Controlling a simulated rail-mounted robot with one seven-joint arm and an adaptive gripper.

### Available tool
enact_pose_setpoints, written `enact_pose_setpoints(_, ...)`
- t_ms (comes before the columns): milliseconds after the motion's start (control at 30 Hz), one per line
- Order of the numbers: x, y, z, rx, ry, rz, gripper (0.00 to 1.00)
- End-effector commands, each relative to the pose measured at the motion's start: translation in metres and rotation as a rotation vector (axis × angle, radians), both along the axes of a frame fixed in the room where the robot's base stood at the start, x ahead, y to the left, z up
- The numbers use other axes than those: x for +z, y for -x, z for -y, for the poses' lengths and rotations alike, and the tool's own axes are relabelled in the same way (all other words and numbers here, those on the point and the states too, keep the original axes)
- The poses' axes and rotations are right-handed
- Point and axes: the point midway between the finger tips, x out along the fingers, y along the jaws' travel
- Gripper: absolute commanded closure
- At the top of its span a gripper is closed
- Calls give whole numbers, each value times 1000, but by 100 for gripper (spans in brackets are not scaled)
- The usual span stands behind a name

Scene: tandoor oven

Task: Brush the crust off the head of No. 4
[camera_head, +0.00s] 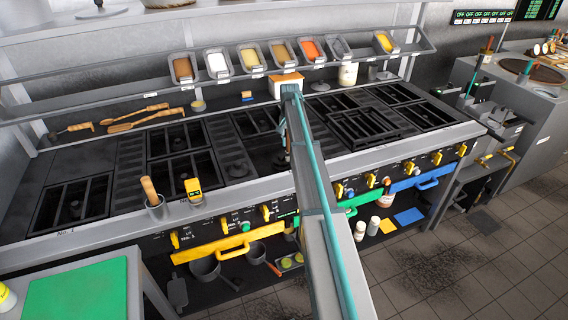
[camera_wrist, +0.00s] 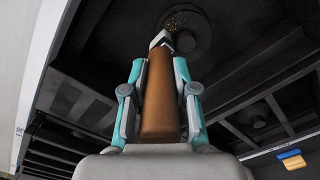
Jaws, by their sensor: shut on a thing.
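In the wrist view my gripper (camera_wrist: 160,72) is shut on the brown wooden handle (camera_wrist: 160,108) of a brush. The brush's pale metal neck and dark end (camera_wrist: 161,40) point at a dark round burner head (camera_wrist: 187,32). Brownish crust specks show on the far part of that head. The brush end is at or just over its near edge; I cannot tell if they touch. In the head view my arm crosses the long black range (camera_head: 225,200), and it mostly hides my gripper and brush. I cannot read a No. 4 label.
Pans of food (camera_head: 248,57) line the rack behind the range. Wooden spoons (camera_head: 137,118) lie at the back left. A pot with a wooden-handled tool (camera_head: 152,194) and a yellow-tagged block (camera_head: 193,190) stand on the front ledge. Raised black grates (camera_head: 362,127) flank my arm.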

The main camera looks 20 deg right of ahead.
Motion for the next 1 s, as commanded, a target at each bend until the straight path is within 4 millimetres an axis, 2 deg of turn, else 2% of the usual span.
enact_pose_setpoints(200,0,1,13,0,0,0,100)
enact_pose_setpoints(667,-1,1,13,0,0,0,100)
enact_pose_setpoints(833,-1,1,10,1,0,0,100)
enact_pose_setpoints(1000,0,0,-2,1,0,0,100)
